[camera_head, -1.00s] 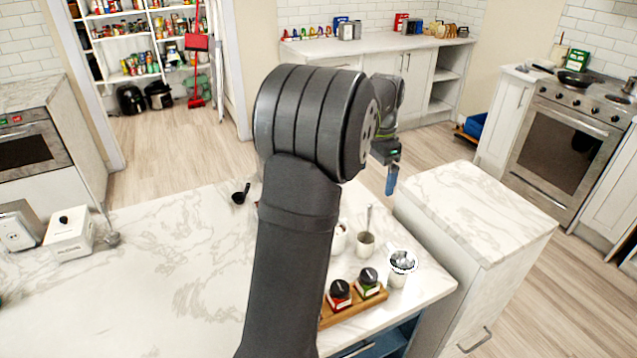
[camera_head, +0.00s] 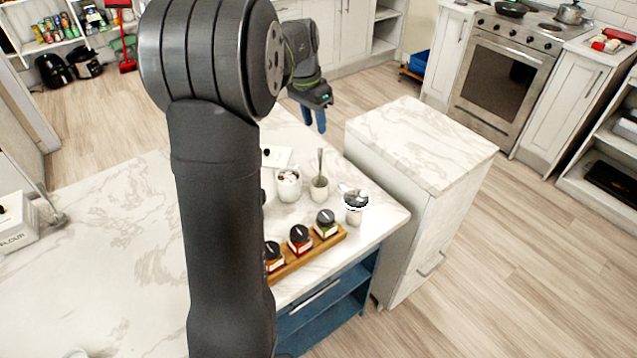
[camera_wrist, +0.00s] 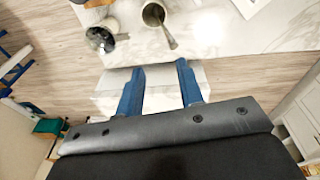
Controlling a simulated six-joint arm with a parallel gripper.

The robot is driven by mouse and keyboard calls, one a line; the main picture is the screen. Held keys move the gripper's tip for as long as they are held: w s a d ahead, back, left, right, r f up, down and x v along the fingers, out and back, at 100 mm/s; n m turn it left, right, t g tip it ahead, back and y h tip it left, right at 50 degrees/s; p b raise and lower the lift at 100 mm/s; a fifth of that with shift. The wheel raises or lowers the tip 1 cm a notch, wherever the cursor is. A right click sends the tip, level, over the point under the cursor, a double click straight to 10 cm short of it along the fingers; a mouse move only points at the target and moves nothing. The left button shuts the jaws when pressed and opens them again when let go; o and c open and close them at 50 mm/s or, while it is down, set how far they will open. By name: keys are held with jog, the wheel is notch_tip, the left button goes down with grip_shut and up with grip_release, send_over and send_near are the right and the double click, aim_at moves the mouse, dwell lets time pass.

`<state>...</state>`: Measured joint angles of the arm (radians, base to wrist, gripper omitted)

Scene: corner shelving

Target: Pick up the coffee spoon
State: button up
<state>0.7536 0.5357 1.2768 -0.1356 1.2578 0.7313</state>
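A grey metal spoon (camera_head: 320,161) stands tilted in a small pale cup (camera_head: 319,189) on the marble counter. In the wrist view, the spoon (camera_wrist: 168,34) leans out of the cup (camera_wrist: 153,14) at the top, ahead of my fingers. My gripper (camera_head: 314,122) has two blue fingers, spread apart with nothing between them. It hangs beyond the cup in the head view, apart from the spoon. It also shows in the wrist view (camera_wrist: 160,72). I cannot tell which spoon is the coffee spoon; a black scoop seen earlier on the counter is now hidden behind my arm.
A white cup with a strainer (camera_head: 355,203) stands right of the spoon's cup, and a white mug (camera_head: 289,185) stands left. A wooden tray (camera_head: 309,251) holds several jars in front. A marble-topped cabinet (camera_head: 420,145) stands to the right.

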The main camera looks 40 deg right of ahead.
jog(key=a+n+h, duration=0.3)
jog(key=a, duration=0.1)
send_over(320, 170)
jog(key=a, duration=0.1)
jog(key=shift+n, duration=0.4)
jog(key=f, duration=1.1)
jog(key=shift+w+a+f, duration=0.1)
jog(key=shift+w+f, duration=0.2)
jog(key=shift+f, duration=0.1)
jog(key=shift+x, duration=2.6)
jog(key=shift+w+a, duration=0.1)
jog(key=shift+w, duration=0.05)
grip_shut()
